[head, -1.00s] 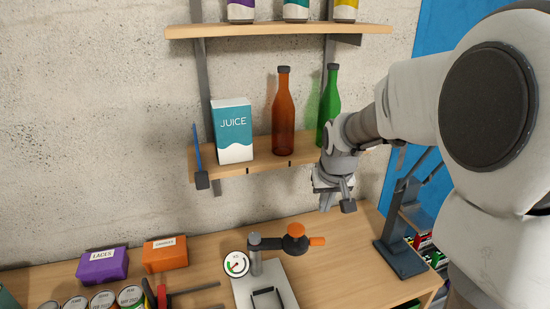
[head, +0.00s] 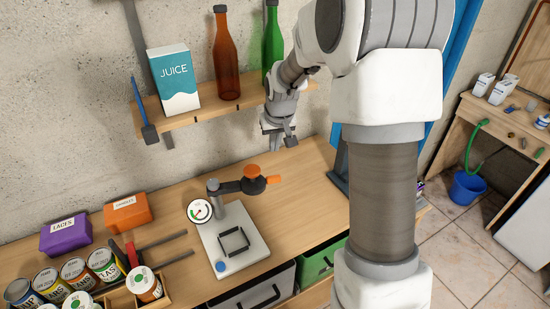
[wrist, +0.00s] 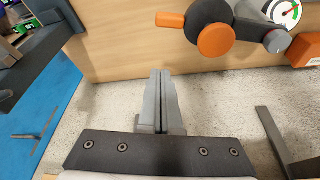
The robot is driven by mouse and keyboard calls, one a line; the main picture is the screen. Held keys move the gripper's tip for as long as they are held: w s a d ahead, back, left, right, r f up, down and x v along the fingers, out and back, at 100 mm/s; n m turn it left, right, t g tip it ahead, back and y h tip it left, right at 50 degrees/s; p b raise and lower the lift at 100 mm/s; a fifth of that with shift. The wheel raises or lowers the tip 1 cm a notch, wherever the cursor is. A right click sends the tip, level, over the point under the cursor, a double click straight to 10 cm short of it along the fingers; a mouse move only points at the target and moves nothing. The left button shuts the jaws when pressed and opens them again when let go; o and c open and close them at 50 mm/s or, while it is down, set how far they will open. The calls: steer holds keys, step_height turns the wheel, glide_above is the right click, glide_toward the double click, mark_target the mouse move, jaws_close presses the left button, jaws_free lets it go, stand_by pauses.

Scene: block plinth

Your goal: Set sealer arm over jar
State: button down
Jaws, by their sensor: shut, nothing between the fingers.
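The sealer has a pale base plate (head: 258,249) on the bench, with an empty black square frame (head: 234,242) on it. A grey post (head: 214,193) carries a round dial (head: 200,211) and the dark sealer arm (head: 231,187). The arm points right, away from above the frame, and ends in an orange knob (head: 251,171) and orange handle (head: 274,180). A jar with a green-marked white lid (head: 145,284) stands in a wooden tray at lower left. My gripper (head: 291,143) is shut and empty, behind and right of the knob. In the wrist view my gripper (wrist: 163,74) points toward the bench, apart from the orange handle (wrist: 170,20).
A wooden shelf (head: 190,118) with a juice carton (head: 174,80) and brown (head: 226,60) and green bottles is close above my gripper. Purple (head: 66,236) and orange boxes (head: 127,211) and several cans are at left.

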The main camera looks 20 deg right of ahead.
step_height(320, 180, down, 9)
steer(key=p, duration=0.2)
steer(key=shift+s, duration=0.45)
steer(key=shift+s, duration=0.15)
stand_by(0.4)
